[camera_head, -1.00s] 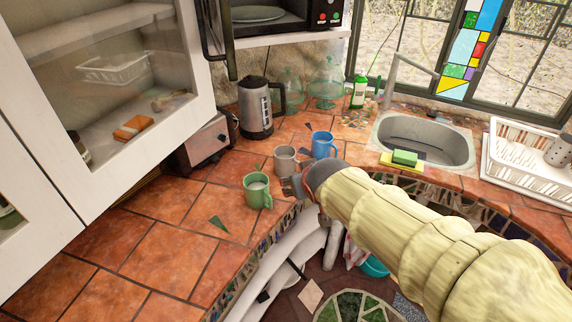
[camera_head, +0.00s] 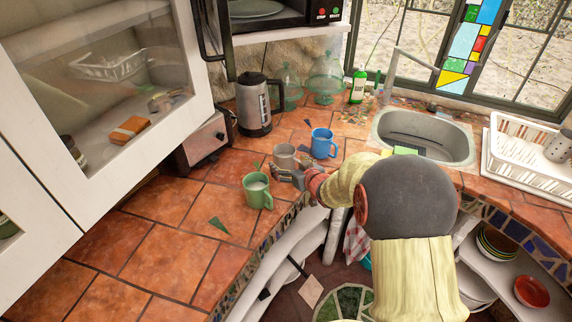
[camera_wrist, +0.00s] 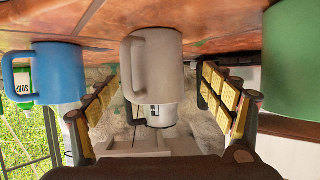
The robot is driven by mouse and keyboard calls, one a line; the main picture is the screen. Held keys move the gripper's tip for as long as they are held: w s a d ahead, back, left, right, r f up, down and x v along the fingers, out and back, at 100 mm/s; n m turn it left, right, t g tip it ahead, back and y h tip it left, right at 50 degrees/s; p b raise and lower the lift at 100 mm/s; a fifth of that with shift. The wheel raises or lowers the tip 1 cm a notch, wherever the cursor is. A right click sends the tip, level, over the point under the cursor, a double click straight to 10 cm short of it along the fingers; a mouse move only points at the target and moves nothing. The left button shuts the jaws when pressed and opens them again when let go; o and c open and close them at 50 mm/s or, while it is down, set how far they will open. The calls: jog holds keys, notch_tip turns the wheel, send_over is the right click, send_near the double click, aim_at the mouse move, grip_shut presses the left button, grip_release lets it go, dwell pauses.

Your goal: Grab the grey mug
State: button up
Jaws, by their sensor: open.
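The grey mug (camera_head: 284,157) stands on the tiled counter between the blue mug (camera_head: 323,143) and the green mug (camera_head: 257,190). In the wrist view, which shows the counter at the top, the grey mug (camera_wrist: 152,62) is between the open fingers of my gripper (camera_wrist: 165,108), its handle toward the left. I cannot tell whether a finger touches it. In the head view my gripper (camera_head: 288,177) is at the near side of the grey mug and partly covers its lower part. The blue mug (camera_wrist: 57,73) and green mug (camera_wrist: 290,55) are outside the fingers.
A kettle (camera_head: 254,105), glass jars (camera_head: 326,77) and a green soap bottle (camera_head: 358,86) stand behind the mugs. The sink (camera_head: 425,138) and dish rack (camera_head: 524,150) are at right. The counter at front left (camera_head: 150,230) is mostly clear.

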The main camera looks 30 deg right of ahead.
aim_at(280, 155)
jog(key=x, duration=0.2)
jog(key=b+x, duration=0.1)
jog(key=x, duration=0.1)
jog(key=shift+w+d, duration=0.15)
jog(key=shift+d, duration=0.1)
jog(key=shift+c, duration=0.6)
jog(key=c, duration=1.5)
jog(key=shift+c, duration=0.5)
jog(key=shift+r, duration=0.15)
